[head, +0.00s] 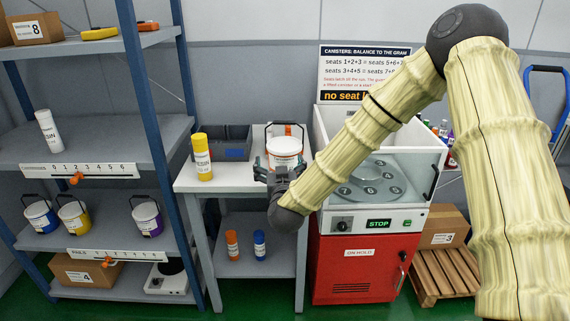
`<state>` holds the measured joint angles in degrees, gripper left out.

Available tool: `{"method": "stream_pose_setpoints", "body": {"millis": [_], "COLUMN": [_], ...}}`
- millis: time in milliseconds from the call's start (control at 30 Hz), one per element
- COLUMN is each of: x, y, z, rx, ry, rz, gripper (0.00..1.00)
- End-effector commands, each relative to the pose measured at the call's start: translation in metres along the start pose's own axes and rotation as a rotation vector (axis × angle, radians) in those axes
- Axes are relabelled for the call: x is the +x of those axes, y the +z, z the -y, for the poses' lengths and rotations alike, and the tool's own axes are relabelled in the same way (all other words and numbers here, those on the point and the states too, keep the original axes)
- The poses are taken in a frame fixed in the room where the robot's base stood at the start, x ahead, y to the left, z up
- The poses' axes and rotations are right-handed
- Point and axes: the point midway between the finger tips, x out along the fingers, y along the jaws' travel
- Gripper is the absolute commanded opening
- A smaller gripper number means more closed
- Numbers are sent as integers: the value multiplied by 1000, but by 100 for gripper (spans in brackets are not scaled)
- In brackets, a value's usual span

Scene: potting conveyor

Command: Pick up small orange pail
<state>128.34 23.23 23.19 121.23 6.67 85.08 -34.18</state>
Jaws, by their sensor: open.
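A small white pail with an orange-red band (285,146) stands upright on the white-topped table, with its dark wire handle raised above it. No other orange pail shows. My gripper (272,172) is open and empty just in front of the pail, level with its lower part. The gripper and wrist hide part of the pail's lower left side. I cannot tell whether the fingers touch it.
A yellow canister (202,157) and grey bins (228,143) stand left of the pail on the table (222,181). A red-and-white cabinet machine (362,262) stands close on the right. Blue, yellow and purple pails sit on the left shelf (115,238).

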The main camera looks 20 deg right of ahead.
Motion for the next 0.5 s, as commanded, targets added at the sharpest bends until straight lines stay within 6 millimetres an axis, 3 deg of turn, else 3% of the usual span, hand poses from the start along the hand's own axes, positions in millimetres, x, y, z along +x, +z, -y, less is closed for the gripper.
{"method": "stream_pose_setpoints", "body": {"millis": [33, 100, 200, 500], "x": [8, 14, 20, 58], "y": [-20, -41, -57, -65], "z": [-6, -11, -16, -20], "rx": [5, 8, 9, 8], "ry": [27, 54, 76, 81], "rz": [-45, -87, -118, -122], "gripper": [100, 100, 100, 100]}}
